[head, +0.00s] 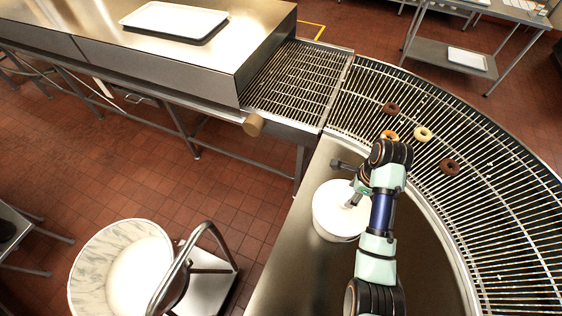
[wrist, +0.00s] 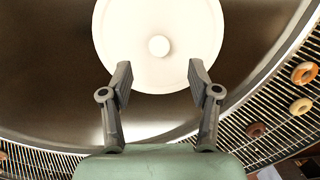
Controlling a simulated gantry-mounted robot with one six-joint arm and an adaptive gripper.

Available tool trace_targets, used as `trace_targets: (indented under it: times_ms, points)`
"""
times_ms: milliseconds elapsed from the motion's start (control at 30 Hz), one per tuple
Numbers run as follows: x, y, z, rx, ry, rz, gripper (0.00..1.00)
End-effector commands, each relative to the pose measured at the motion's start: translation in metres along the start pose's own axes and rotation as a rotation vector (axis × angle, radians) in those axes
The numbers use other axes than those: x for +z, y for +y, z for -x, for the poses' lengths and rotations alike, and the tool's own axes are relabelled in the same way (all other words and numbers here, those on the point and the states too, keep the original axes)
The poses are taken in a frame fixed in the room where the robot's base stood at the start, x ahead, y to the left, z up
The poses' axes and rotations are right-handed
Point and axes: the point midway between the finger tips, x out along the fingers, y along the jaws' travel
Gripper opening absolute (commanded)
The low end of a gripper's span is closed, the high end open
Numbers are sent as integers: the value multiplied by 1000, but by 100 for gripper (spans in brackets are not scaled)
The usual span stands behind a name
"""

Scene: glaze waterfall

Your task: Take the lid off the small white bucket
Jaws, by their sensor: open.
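The small white bucket (head: 336,226) stands on a steel counter inside the curve of the conveyor. Its round white lid (head: 329,200) is on top. In the wrist view the lid (wrist: 128,62) shows from above, with a round knob (wrist: 159,46) at its centre. My gripper (head: 350,204) is over the lid in the head view and hides part of it. In the wrist view my gripper (wrist: 160,72) is open and empty, its fingertips spread either side of the lid's near part, with the knob just beyond them. I cannot tell the exact height above the lid.
A curved wire conveyor (head: 500,215) with several donuts (head: 423,132) runs around the counter (head: 290,255). A steel machine with a white tray (head: 174,20) stands at the back left. A large marbled tub (head: 85,270) is on the tiled floor at lower left.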

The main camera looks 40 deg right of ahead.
Motion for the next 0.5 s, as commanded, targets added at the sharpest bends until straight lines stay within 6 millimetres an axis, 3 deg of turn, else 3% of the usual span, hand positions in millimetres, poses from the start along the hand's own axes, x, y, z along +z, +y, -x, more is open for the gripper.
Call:
trace_targets:
  times_ms: [100,500]
  points:
    - [-12,0,-3,25,2,-66,61]
    - [-10,0,-31,22,2,-62,61]
